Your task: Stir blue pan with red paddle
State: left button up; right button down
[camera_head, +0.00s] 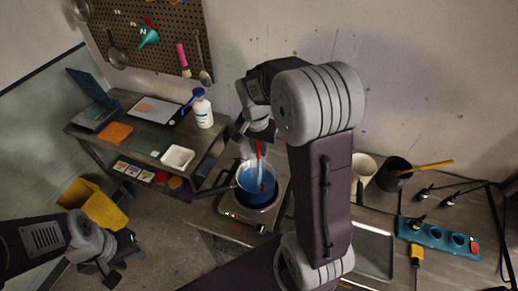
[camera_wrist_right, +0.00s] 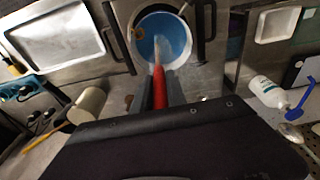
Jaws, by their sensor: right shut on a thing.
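The blue pan (camera_head: 256,181) stands on a small hotplate (camera_head: 250,214) in the middle of the head view. It also shows at the top of the right wrist view (camera_wrist_right: 165,38). The red paddle (camera_head: 258,148) points down into the pan; its red handle also shows in the right wrist view (camera_wrist_right: 159,86). My right gripper (camera_head: 257,136) is above the pan and shut on the red handle. The paddle's lower end reaches over or into the blue inside. My left gripper (camera_head: 102,266) is low at the left, away from the pan; its jaws are too small and dark to judge.
A metal tray (camera_head: 374,250), a cream jug (camera_head: 363,171), a dark pot (camera_head: 394,173) and a blue rack (camera_head: 438,238) are on the right. A yellow bin (camera_head: 104,211) stands below.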

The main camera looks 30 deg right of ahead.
jog(key=shift+w+a, duration=0.35)
jog(key=shift+a, duration=0.15)
jog(key=shift+d, duration=0.1)
notch_tip(320, 180, up, 10)
jog(key=p, duration=0.8)
jog(key=shift+f, duration=0.25)
notch_tip(320, 180, up, 11)
jog(key=p, duration=0.7)
